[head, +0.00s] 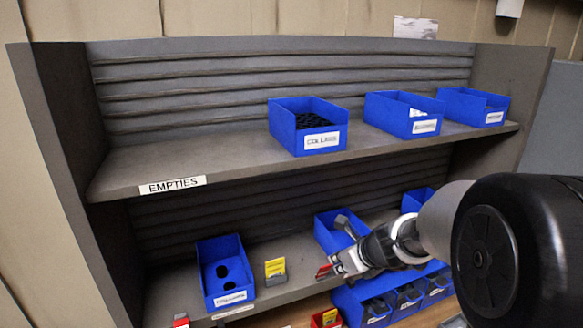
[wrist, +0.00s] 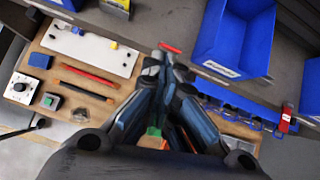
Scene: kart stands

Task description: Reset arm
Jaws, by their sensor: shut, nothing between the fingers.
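My gripper (head: 330,268) reaches in from the right in the head view, in front of the lower shelf. In the wrist view its two fingers (wrist: 167,62) come together at the tips, with nothing seen between them. A red piece shows just beyond the fingertips in the wrist view; I cannot tell whether it touches them. My arm covers the right part of the lower shelf in the head view.
A grey shelf unit (head: 240,165) holds blue bins on two levels, one labelled (head: 297,128). The upper shelf's left end, marked EMPTIES (head: 172,185), is bare. A yellow card holder (head: 275,268) stands near my gripper. A wooden bench (wrist: 75,80) with tools lies below.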

